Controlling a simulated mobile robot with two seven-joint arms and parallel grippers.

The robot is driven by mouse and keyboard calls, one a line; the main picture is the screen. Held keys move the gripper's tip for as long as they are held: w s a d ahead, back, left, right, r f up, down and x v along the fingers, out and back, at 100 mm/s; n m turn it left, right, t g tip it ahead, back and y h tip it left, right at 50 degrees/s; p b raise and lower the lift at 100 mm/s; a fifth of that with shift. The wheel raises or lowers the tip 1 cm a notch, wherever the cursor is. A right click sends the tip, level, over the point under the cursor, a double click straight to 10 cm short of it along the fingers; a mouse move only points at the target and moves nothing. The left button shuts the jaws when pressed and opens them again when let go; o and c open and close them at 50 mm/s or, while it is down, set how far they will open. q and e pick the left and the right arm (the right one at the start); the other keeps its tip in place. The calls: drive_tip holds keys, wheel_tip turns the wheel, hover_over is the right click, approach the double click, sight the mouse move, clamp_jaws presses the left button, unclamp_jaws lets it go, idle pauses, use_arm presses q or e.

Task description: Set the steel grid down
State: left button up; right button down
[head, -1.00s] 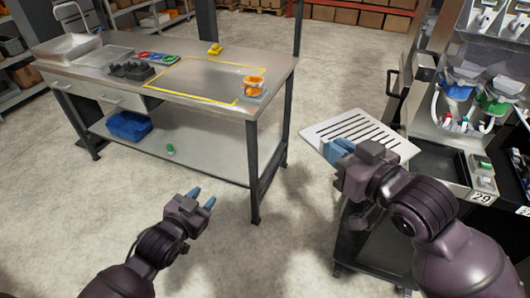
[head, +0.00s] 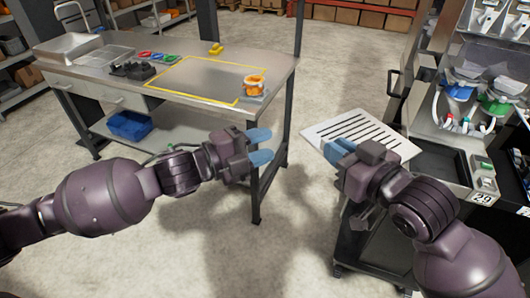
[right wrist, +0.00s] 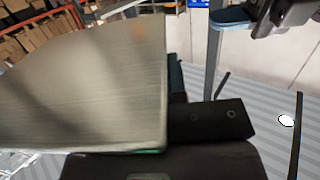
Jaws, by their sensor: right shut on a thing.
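The steel grid (head: 366,133) is a pale flat plate with several dark slots. It is held out in the air at the right of the head view, left of the dispenser unit. My right gripper (head: 341,150) is shut on its near edge. The plate looks roughly level. In the right wrist view a large brushed metal surface (right wrist: 85,85) fills the left side; no slots show there. My left gripper (head: 262,147) is empty, with its blue fingers apart, in front of the workbench's right end and left of the grid.
The workbench (head: 285,72) carries a yellow outlined area (head: 205,77), clear inside except for an orange item (head: 254,84) at its right corner. Black holders, coloured rings and trays stand to the left. The dispenser unit (head: 440,125) with a dark tray recess stands right.

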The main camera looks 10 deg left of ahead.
sight(319, 135)
use_arm(q)
drive_tip(key=w+d+m, duration=0.1)
drive_tip(key=d, duration=0.2)
drive_tip(key=w+d+m, duration=0.1)
drive_tip(key=w+d, duration=0.1)
drive_tip(key=d, duration=0.2)
drive_tip(key=w+d+m+g, duration=0.1)
drive_tip(key=d, duration=0.3)
drive_tip(key=shift+w+d+f+m+h, duration=0.1)
drive_tip(key=shift+w+m+h, duration=0.1)
drive_tip(key=shift+m+h, duration=0.2)
clamp_jaws()
use_arm(e)
drive_tip(key=c, duration=1.1)
unclamp_jaws()
